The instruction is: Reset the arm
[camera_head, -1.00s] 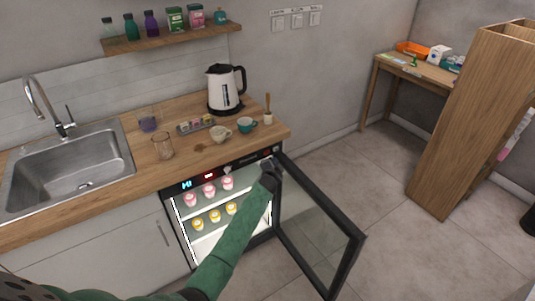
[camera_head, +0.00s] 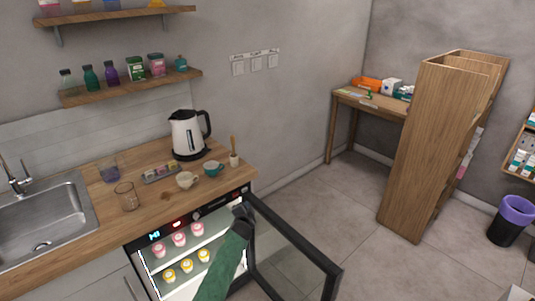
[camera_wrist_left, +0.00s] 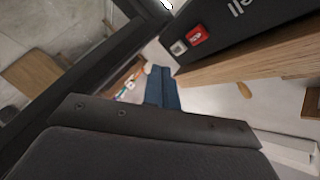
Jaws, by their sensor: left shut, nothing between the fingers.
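My left arm in its green sleeve comes up from the bottom of the head view. My left gripper (camera_head: 243,212) is at the top right corner of the open appliance, by the hinge side of its glass door (camera_head: 293,255). In the left wrist view its dark fingers (camera_wrist_left: 162,88) are together with nothing between them, beside the counter edge (camera_wrist_left: 250,62) and the black control panel (camera_wrist_left: 240,30). My right gripper is not in view.
The lit appliance holds pink-topped and yellow-topped cups (camera_head: 179,239). On the counter (camera_head: 150,205) stand a kettle (camera_head: 187,135), a glass (camera_head: 127,196) and cups (camera_head: 187,180). The glass door stands open into the floor space.

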